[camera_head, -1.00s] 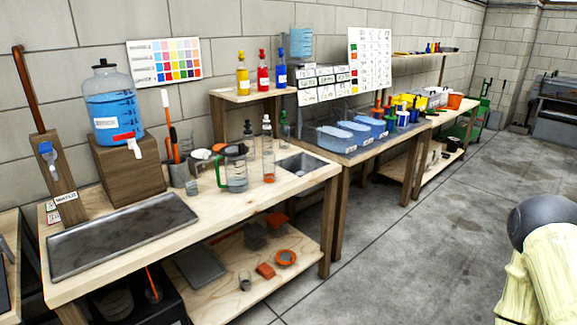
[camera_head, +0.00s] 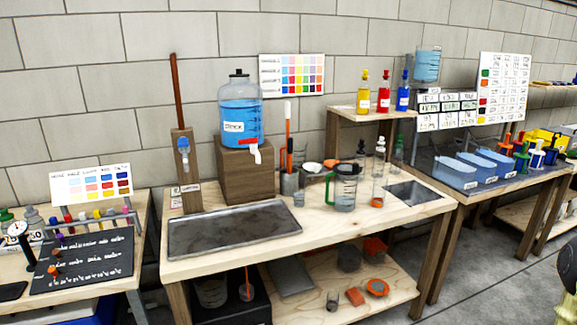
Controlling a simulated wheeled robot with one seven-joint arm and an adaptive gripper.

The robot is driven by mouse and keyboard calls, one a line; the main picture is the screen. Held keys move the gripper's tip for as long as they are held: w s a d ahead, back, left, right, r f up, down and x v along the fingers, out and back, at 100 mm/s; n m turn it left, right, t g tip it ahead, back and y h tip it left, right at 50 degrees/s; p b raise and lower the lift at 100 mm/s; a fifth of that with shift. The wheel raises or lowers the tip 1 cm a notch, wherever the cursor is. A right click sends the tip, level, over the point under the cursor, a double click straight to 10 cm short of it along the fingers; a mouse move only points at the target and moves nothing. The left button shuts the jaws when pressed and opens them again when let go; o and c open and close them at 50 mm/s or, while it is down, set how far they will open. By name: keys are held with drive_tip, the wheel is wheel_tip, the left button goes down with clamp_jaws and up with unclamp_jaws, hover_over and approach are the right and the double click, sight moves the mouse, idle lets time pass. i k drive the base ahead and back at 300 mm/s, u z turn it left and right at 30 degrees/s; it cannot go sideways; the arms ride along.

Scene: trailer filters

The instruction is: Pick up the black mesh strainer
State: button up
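I cannot pick out the black mesh strainer with certainty. A dark, cup-shaped item (camera_head: 349,259) sits on the lower shelf of the middle wooden table, partly shaded by the tabletop; it is too small and dim to tell whether it is mesh. On top, a small group of round white and dark items (camera_head: 313,168) lies behind the green-handled pitcher (camera_head: 345,188), also unclear. My gripper is not in view; only a pale part of my arm shows at the right edge.
The middle table (camera_head: 235,262) holds a grey metal tray (camera_head: 235,230), a blue water jug (camera_head: 240,112) on a wooden block and tall bottles. Orange pieces (camera_head: 355,296) lie on its lower shelf. A left table has a black mat (camera_head: 85,262). Open floor (camera_head: 480,265) lies at right.

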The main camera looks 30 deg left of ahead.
sight(345, 168)
drive_tip(key=u, duration=0.6)
drive_tip(key=i, duration=1.15)
drive_tip(key=z, duration=0.2)
